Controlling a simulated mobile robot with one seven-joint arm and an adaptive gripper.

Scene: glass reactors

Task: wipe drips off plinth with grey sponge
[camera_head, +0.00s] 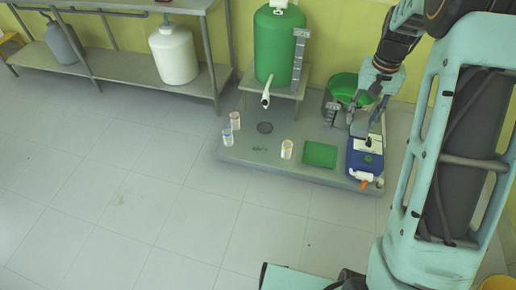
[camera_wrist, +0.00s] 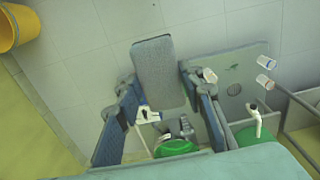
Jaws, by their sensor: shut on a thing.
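My gripper (camera_head: 362,124) is over the right end of the grey plinth (camera_head: 240,158), above or beside a blue box (camera_head: 356,163). In the wrist view my gripper (camera_wrist: 157,82) is shut on a grey sponge (camera_wrist: 160,62), a flat oblong block between the fingers. I cannot pick out the sponge clearly in the head view. The drips (camera_head: 260,148) are a small dark green patch on the left part of the plinth, below a round dark drain (camera_head: 265,127). The drips also show in the wrist view (camera_wrist: 232,68), to the right of the sponge and apart from it.
Two jars (camera_head: 228,137) (camera_head: 235,121) stand at the plinth's left edge, and another jar (camera_head: 287,149) near its middle. A green tray (camera_head: 320,154) lies beside the blue box. A green tank (camera_head: 278,50) with a white tap (camera_head: 266,98) and a green bowl (camera_head: 347,88) are behind.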

